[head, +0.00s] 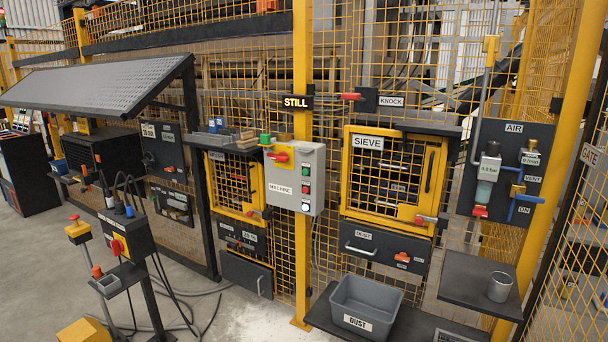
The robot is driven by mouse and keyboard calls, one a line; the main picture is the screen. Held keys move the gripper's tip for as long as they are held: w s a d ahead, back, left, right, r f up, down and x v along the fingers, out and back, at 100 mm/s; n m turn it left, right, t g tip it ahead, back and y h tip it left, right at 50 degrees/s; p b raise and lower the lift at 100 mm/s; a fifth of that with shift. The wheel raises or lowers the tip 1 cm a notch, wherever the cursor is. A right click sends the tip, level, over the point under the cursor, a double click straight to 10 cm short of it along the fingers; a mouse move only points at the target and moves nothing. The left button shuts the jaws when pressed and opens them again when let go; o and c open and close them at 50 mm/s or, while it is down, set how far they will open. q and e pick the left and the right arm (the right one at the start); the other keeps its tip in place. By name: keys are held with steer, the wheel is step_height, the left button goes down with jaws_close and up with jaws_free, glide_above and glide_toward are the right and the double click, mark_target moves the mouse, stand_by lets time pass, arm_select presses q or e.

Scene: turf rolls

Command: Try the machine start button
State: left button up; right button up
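A grey control box labelled MACHINE (281,177) is mounted on a yellow post at the centre of the head view. A column of small buttons runs down its face: a green button (306,171) at the top, a red button (305,188) below it, and a pale one (305,206) at the bottom. A red rotary handle (279,157) on a yellow plate sits at the left of the box. A black sign above reads STILL (296,103). Neither of my grippers is in view.
Right of the post is a yellow-framed SIEVE door (392,180), with a DUST drawer (385,249) and a grey DUST bin (366,306) below. An AIR panel (505,165) and a shelf with a metal cup (500,287) stand farther right. A pedestal (125,235) stands front left.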

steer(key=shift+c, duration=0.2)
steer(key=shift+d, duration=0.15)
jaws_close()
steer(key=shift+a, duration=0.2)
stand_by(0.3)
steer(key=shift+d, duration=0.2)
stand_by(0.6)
